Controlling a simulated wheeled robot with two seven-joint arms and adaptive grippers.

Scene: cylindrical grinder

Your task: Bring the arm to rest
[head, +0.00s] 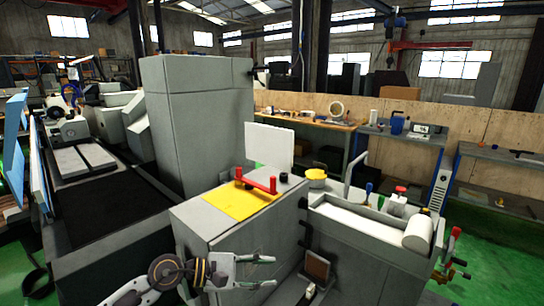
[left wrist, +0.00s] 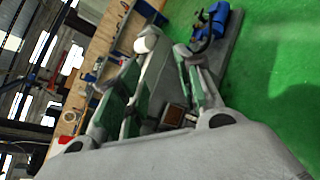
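My left gripper (head: 272,271) is low in the head view, in front of the grey grinder cabinet (head: 200,240). Its two fingers are spread apart, with nothing between them. In the left wrist view the same gripper (left wrist: 158,75) also has its fingers apart, with the machine's white cylinder and green floor beyond them. My right gripper does not show in either view.
A yellow plate (head: 240,202) with a red handle (head: 262,184) lies on the cabinet top. To its right is a grey machine section with a white cylinder (head: 417,234) and levers. A workbench (head: 300,118) stands behind. Green floor (head: 500,265) is open at right.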

